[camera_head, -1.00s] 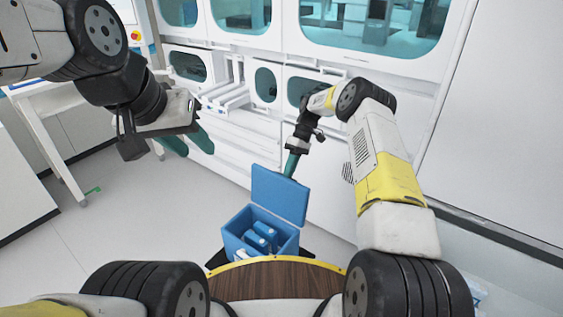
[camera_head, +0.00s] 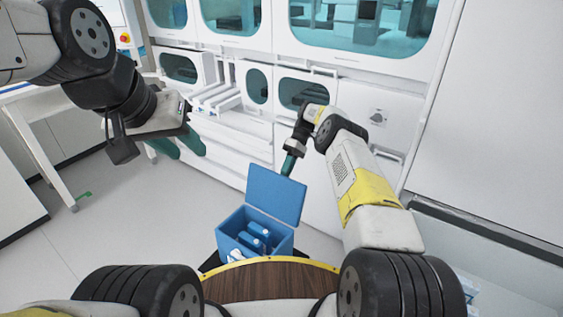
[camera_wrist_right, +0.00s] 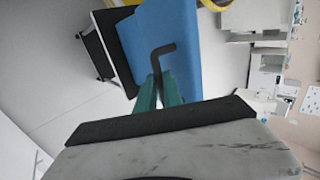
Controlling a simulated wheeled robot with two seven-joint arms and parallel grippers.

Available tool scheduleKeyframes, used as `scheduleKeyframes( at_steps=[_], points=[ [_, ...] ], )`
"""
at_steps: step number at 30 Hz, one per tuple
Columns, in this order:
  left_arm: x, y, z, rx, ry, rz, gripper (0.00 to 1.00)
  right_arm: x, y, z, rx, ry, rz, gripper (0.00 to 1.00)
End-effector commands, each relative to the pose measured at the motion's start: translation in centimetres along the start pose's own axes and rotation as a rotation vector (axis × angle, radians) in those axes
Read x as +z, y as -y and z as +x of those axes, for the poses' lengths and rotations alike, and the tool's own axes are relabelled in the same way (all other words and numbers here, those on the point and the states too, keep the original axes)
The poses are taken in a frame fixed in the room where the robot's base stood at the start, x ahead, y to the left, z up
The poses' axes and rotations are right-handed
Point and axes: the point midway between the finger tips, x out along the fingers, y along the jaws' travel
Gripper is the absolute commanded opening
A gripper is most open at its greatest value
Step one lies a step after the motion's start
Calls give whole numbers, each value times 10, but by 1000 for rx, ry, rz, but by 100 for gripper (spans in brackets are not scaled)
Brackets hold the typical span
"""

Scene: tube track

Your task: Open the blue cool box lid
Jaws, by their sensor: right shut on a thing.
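The blue cool box (camera_head: 228,238) stands on the floor beyond my base, with several blue items visible inside. Its blue lid (camera_head: 275,195) is raised, standing up at the far side of the opening. My right gripper (camera_head: 289,165) is at the lid's top edge, behind it. In the right wrist view the teal fingers (camera_wrist_right: 158,92) are shut on a black bent handle (camera_wrist_right: 158,60) against the lid (camera_wrist_right: 185,50); the exact contact is hard to see. My left gripper (camera_head: 178,147) hangs at the left, empty, its teal fingers apart.
A white wall unit (camera_head: 240,135) with windows and ledges stands behind the box. A white table (camera_head: 40,130) is at the left. A round wooden top (camera_head: 270,283) with a yellow rim lies just in front of the box.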

Motion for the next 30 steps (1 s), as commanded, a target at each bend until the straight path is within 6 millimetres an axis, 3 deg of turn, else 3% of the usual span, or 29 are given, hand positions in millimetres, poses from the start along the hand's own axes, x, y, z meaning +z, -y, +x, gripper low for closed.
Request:
scheduleKeyframes(
  at_steps=[11,12,15,30],
  points=[
    [0,0,0,0,0,0,36,3,-4,6,-2,10,6,0],
    [0,0,0,0,0,0,36,3,-4,6,-3,9,6,18],
    [0,0,0,0,0,0,36,2,-4,6,-2,8,6,33],
    [0,0,0,0,0,0,36,1,-1,1,0,1,3,33]
  ],
)
